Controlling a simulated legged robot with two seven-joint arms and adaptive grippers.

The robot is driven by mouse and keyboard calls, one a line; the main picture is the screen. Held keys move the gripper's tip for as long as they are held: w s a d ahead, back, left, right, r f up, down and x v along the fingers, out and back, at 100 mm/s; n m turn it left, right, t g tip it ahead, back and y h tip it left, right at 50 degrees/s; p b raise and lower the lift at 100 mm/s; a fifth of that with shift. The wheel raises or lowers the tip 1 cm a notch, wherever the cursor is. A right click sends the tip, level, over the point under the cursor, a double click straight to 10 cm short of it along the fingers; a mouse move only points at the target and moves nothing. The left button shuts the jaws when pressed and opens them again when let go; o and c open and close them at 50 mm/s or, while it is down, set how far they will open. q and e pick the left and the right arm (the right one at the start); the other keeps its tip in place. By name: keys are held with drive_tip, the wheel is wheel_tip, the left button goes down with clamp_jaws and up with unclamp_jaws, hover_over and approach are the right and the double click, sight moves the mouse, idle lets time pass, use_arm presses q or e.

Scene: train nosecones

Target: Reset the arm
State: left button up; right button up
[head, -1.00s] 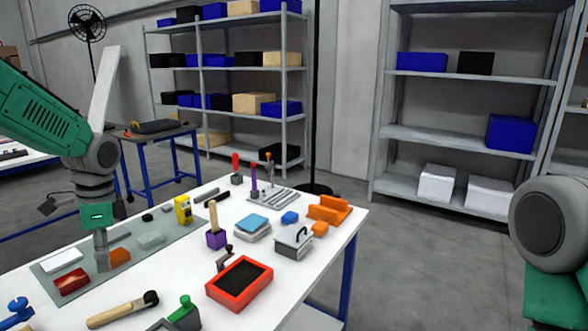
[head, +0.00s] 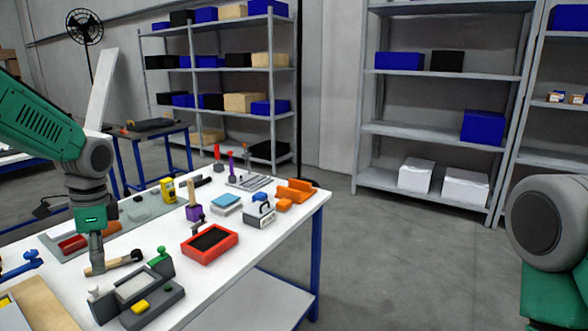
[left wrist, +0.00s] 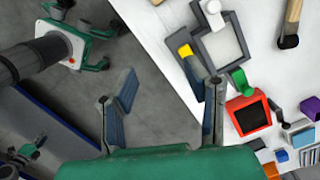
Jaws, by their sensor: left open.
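My left arm comes in from the left in the head view, with the left gripper (head: 97,264) pointing down over the near left part of the white table (head: 285,235). In the left wrist view the left gripper (left wrist: 163,95) has its two fingers spread wide with nothing between them. The floor and the table's edge lie beyond the fingers. In the head view the gripper overlaps a wooden-handled brush (head: 115,263); I cannot tell whether they touch. Part of my right arm shows at the right edge, but its gripper is out of view.
A red tray (head: 209,244), a grey fixture (head: 165,305), orange blocks (head: 295,191) and small tools stand on the table. A grey-green mat (head: 150,206) lies behind the gripper. Shelves (head: 440,135) stand at the back. The floor right of the table is clear.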

use_arm(q)
drive_tip(key=s+d+f+n+b, duration=0.15)
drive_tip(key=s+d+f, duration=0.25)
drive_tip(key=f, duration=0.6)
drive_tip(key=s+d+f+n+h+b, duration=0.15)
drive_tip(key=s+d+f, duration=0.3)
drive_tip(key=f, duration=0.55)
drive_tip(key=s+d+f+n+b, duration=0.1)
drive_tip(key=s+d+f+b, duration=0.3)
drive_tip(key=f, duration=0.5)
drive_tip(key=s+d+f+n+b, duration=0.1)
drive_tip(key=s+f+n, duration=0.1)
drive_tip(key=s+f, duration=0.3)
drive_tip(key=s+d+f+n+t+b, duration=0.1)
drive_tip(key=s+f, duration=0.4)
drive_tip(key=s, duration=0.8)
drive_tip(key=shift+s+n+t+b, duration=0.25)
drive_tip(key=shift+n+b, duration=0.2)
drive_tip(key=shift+n, duration=0.75)
drive_tip(key=shift+d+y, duration=0.2)
drive_tip(key=shift+y, duration=0.05)
drive_tip(key=shift+a, duration=0.1)
